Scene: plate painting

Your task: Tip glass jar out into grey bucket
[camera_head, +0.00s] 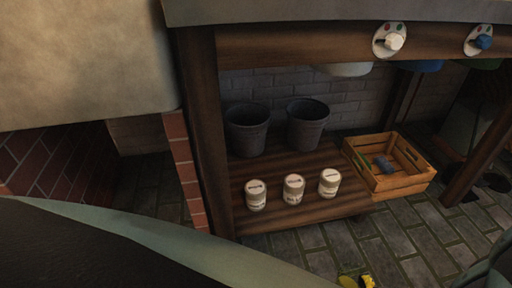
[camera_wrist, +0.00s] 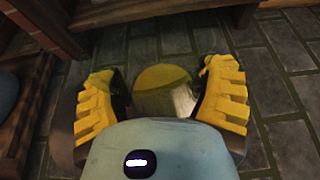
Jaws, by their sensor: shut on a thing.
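My gripper (camera_wrist: 163,72) has two yellow padded fingers in the wrist view and is shut on a glass jar (camera_wrist: 178,98). The jar sits between the fingers with a yellow round area showing at its top; whether this is a lid or contents I cannot tell. In the head view only a yellow and black bit of my gripper (camera_head: 358,281) shows at the bottom edge, and the jar cannot be made out there. Two dark grey buckets, a left one (camera_head: 247,130) and a right one (camera_head: 306,124), stand upright on the low wooden shelf, apart from my gripper.
Three labelled white tins (camera_head: 293,188) stand at the front of the low shelf (camera_head: 240,180). A brick pillar (camera_head: 187,170) and table post flank the shelf. The paved floor in front looks clear.

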